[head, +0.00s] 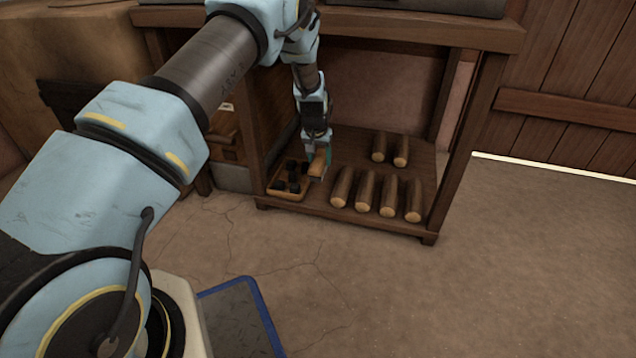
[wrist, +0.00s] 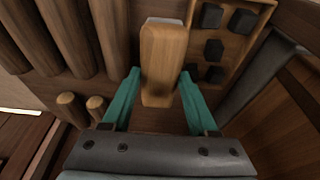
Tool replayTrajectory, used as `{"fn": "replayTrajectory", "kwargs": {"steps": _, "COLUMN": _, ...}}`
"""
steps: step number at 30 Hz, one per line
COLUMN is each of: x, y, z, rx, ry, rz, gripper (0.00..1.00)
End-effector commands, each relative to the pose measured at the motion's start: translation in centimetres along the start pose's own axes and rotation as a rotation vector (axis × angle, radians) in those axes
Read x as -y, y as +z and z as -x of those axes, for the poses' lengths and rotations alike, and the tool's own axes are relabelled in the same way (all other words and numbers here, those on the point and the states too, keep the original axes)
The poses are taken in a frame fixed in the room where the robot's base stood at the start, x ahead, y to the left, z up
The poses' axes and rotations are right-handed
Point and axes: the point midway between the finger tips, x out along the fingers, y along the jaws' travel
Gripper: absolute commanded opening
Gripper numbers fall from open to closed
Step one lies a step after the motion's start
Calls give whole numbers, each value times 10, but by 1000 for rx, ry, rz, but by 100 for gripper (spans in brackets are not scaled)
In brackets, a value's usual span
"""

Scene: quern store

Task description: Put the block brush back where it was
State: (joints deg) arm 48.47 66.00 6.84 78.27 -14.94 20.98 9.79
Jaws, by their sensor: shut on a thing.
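The block brush (wrist: 163,62) is a tan wooden block with a pale strip at its far end in the wrist view. My gripper (wrist: 160,76) is shut on it, with one teal finger on each side. In the head view the brush (head: 318,166) is low over the lower shelf (head: 330,205) of a wooden stand, beside a small tray. My gripper (head: 319,157) points down there and partly hides it. I cannot tell whether the brush touches the shelf.
The wooden tray (head: 289,196) holds several dark blocks, left of the brush. Several wooden cylinders (head: 365,192) lie on the shelf to the right. Stand legs (head: 463,145) and the upper board (head: 420,32) frame the space. Floor in front is mostly clear.

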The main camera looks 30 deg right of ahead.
Motion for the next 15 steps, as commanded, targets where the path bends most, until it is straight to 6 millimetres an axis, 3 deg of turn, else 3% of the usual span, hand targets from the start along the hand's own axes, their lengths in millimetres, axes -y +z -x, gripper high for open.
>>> {"fn": "replayTrajectory", "kwargs": {"steps": 1, "x": 0, "y": 4, "z": -14, "rx": 1, "ry": 0, "rz": 0, "gripper": 7}}
{"fn": "replayTrajectory", "kwargs": {"steps": 7, "x": 0, "y": 8, "z": -31, "rx": 0, "ry": 0, "rz": 1, "gripper": 7}}
{"fn": "replayTrajectory", "kwargs": {"steps": 15, "x": 0, "y": 19, "z": -70, "rx": -1, "ry": -1, "rz": 0, "gripper": 7}}
